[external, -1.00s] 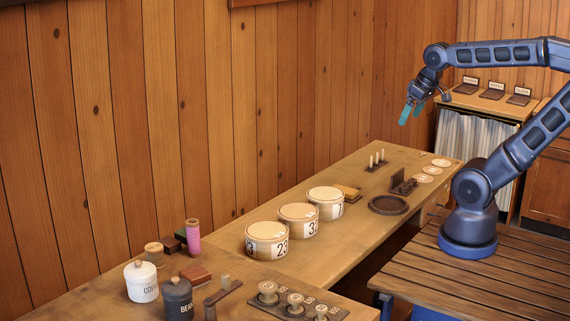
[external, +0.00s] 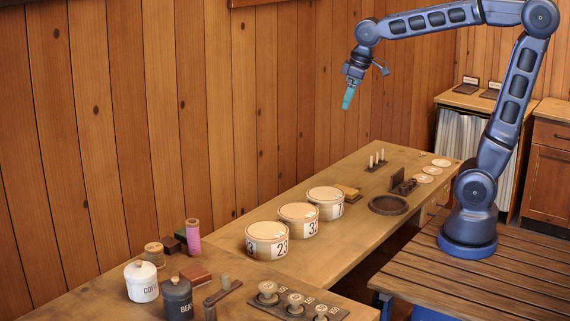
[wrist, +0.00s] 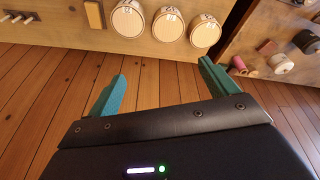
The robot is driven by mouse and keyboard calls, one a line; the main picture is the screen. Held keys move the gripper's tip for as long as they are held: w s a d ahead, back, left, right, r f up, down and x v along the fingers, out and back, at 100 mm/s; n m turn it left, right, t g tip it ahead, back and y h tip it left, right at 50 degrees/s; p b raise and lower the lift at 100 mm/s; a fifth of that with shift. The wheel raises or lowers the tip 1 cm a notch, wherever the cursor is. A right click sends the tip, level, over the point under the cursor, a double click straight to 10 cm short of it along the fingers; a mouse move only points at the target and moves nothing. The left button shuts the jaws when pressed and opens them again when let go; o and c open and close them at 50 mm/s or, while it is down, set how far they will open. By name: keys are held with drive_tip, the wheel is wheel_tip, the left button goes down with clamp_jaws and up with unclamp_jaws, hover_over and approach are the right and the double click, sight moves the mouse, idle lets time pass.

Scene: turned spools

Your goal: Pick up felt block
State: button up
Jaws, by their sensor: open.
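I cannot tell for sure which block is the felt block. A flat mustard-tan block (external: 347,192) lies on the long bench beyond the round boxes; it also shows at the top of the wrist view (wrist: 94,14). A reddish-brown block (external: 195,274) lies on the near bench, seen also in the wrist view (wrist: 267,46). Dark brown (external: 170,245) and green blocks sit by the pink spool. My gripper (external: 347,101) is open and empty, high above the bench against the wall; its teal fingers stand apart in the wrist view (wrist: 162,70).
Three round numbered boxes (external: 299,220) stand in a row on the bench. A dark round tray (external: 388,205), a peg rack (external: 376,163) and pale discs (external: 424,178) lie farther back. Canisters (external: 178,297) and a pink spool (external: 193,234) crowd the near bench.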

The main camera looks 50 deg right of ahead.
drive_tip(key=w+a+f+n+g, duration=0.1)
drive_tip(key=w+a+f+n, duration=0.15)
drive_tip(key=w+a, duration=0.8)
drive_tip(key=n+g, duration=0.2)
drive_tip(key=n, duration=0.7)
hover_over(195, 271)
wheel_tip(195, 271, down, 24)
drive_tip(key=f, duration=0.1)
drive_tip(key=shift+m+h, duration=0.25)
drive_tip(key=shift+h, duration=0.05)
drive_tip(key=shift+f, duration=4.85)
drive_tip(key=c, duration=1.1)
drive_tip(key=shift+r, duration=0.15)
